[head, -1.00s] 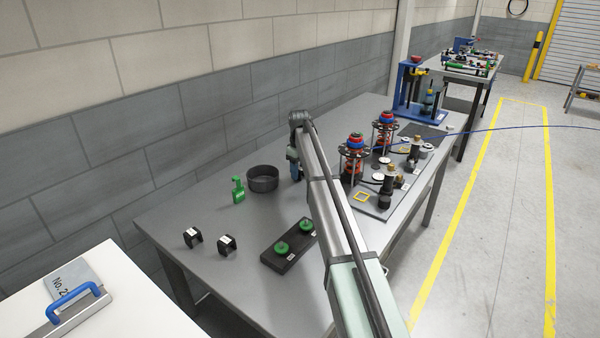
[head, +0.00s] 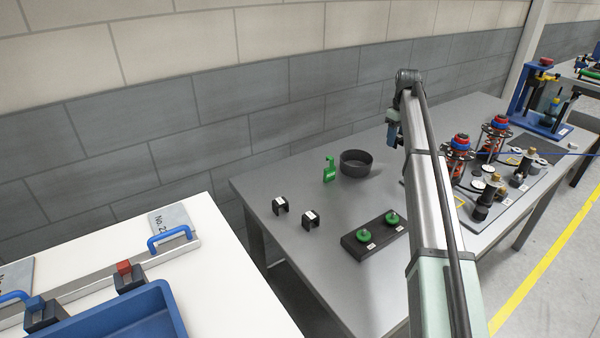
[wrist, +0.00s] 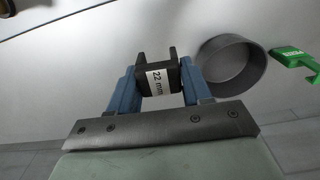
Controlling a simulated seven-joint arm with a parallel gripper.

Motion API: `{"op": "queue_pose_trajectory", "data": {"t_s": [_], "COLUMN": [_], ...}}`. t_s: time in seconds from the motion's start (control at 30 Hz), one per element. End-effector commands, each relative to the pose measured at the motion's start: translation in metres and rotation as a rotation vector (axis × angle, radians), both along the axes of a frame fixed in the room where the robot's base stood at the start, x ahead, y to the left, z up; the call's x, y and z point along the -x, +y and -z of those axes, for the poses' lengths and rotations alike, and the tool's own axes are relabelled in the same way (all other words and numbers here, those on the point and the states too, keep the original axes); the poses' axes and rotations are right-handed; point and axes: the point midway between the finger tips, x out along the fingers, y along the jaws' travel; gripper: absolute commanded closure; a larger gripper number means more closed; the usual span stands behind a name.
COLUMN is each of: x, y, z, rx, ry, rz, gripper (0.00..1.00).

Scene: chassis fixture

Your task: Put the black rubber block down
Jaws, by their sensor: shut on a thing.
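My gripper (wrist: 160,92) is shut on a black block with two upright prongs and a white "22 mm" label (wrist: 157,82). The block is between the two blue fingers. In the head view my gripper (head: 391,138) is above the grey table (head: 300,178), near the wall side and right of the black round bowl (head: 356,170). The held block cannot be made out there. Two similar black blocks with white labels stand on the table, one at the left (head: 279,206) and one nearer (head: 309,221).
A green tagged piece (head: 329,172) stands beside the bowl. A dark base with two green knobs (head: 372,240) lies near the front edge. Spring assemblies (head: 457,160) crowd the right. A white surface with a blue tray (head: 130,325) is at lower left.

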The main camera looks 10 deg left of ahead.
Motion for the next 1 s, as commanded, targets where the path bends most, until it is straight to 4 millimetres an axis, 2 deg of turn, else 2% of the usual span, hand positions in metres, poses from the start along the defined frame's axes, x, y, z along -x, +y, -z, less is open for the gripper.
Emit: {"op": "queue_pose_trajectory", "data": {"t_s": [0.17,0.47,0.8,1.0], "x": [0.003,0.026,0.08,0.117], "y": [0.048,0.173,0.307,0.37], "z": [0.0,-0.002,-0.003,-0.004], "rx": [-0.001,-0.001,-0.002,-0.003], "ry": [-0.001,-0.004,-0.008,-0.01], "rz": [-0.052,-0.187,-0.343,-0.419], "gripper": [0.82,0.82,0.82,0.82]}}
